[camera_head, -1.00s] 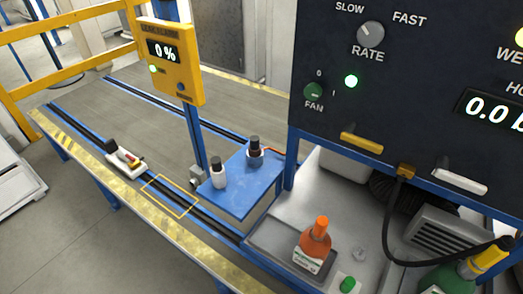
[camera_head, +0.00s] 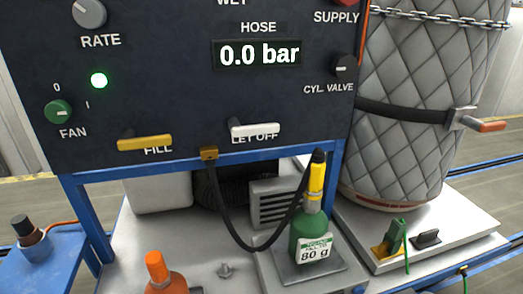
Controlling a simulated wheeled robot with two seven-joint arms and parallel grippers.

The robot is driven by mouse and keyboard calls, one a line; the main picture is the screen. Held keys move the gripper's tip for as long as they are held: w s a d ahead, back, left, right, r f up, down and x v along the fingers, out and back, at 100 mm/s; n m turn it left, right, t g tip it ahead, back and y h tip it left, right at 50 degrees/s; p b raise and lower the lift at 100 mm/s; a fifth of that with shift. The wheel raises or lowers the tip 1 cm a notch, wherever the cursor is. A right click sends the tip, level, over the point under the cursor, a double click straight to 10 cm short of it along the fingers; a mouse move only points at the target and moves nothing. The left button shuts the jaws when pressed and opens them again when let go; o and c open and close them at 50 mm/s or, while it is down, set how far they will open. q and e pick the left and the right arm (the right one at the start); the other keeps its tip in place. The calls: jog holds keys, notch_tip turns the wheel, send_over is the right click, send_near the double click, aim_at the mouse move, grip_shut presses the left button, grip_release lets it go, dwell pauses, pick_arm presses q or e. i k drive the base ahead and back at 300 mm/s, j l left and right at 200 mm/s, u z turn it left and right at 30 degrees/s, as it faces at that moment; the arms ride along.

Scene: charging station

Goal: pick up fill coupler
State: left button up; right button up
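The fill coupler (camera_head: 316,178) looks to be the yellow piece with a black top at the end of a black hose (camera_head: 228,233). It sits upright on the neck of a green bottle (camera_head: 308,232) with an "80 g" label. The hose hangs in a loop from a brass fitting (camera_head: 209,154) under the dark panel. Whether the coupler is locked on the bottle cannot be seen. Neither of my grippers is in view.
The dark control panel (camera_head: 190,95) overhangs the bench, with a yellow FILL lever (camera_head: 145,142) and a white LET OFF lever (camera_head: 255,130). An orange-capped bottle (camera_head: 160,275) stands left. A quilted tank (camera_head: 425,95) stands right, with a green clip-like piece (camera_head: 395,235) near its base.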

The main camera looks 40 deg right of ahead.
aim_at(313, 192)
jog(key=z, duration=1.85)
